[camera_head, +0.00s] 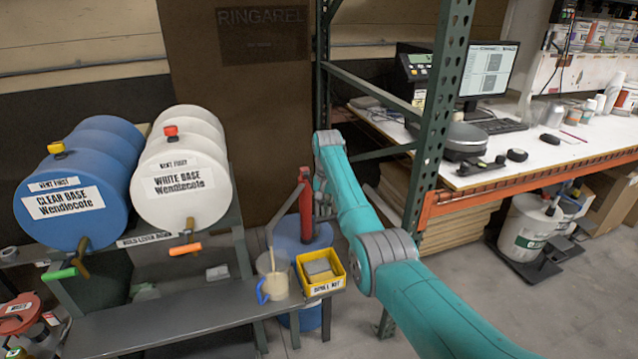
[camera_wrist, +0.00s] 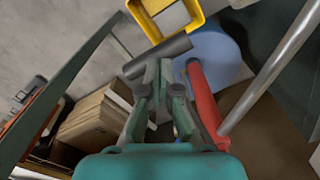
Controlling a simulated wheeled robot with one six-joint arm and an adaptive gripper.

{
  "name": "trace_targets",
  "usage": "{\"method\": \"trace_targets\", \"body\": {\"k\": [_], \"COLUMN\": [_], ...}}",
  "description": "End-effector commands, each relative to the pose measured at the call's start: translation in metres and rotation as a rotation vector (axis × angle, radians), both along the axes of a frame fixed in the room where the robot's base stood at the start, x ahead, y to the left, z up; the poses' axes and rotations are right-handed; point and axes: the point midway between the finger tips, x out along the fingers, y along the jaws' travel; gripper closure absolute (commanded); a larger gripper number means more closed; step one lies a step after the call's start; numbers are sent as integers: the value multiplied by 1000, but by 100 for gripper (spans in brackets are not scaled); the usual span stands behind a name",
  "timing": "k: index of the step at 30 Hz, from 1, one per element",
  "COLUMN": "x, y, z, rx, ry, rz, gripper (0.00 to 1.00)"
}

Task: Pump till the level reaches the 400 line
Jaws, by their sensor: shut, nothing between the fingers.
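A red pump (camera_head: 306,215) stands upright on a blue drum (camera_head: 300,240) behind the bench; the wrist view shows the pump (camera_wrist: 204,95) and drum (camera_wrist: 220,52) too. A grey rod (camera_head: 283,207) slants from the pump's top down toward a jug (camera_head: 277,287) with a blue handle, on the bench. The jug's level and lines are too small to read. My gripper (camera_wrist: 160,68) is shut and empty. Its fingertips are at a dark cylindrical bar (camera_wrist: 157,57); I cannot tell whether they touch. In the head view my gripper (camera_head: 322,205) is partly hidden beside the pump.
A yellow spill kit bin (camera_head: 321,272) sits right of the jug. A blue drum (camera_head: 80,185) and white drum (camera_head: 185,170) lie on a rack at left. A green rack post (camera_head: 437,120) stands right of my arm, before a workbench (camera_head: 530,150). Floor is clear at lower right.

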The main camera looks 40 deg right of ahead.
Motion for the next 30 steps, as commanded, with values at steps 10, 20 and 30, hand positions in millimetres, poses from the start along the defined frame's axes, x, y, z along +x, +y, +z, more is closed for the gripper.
{"method": "trace_targets", "body": {"k": [10, 20, 30], "x": [-2, -1, 0], "y": [1, 0, 0], "z": [-24, -6, 30], "rx": [2, 1, 0], "ry": [6, 3, 1], "rz": [0, 0, 0], "gripper": [100, 100, 100]}}
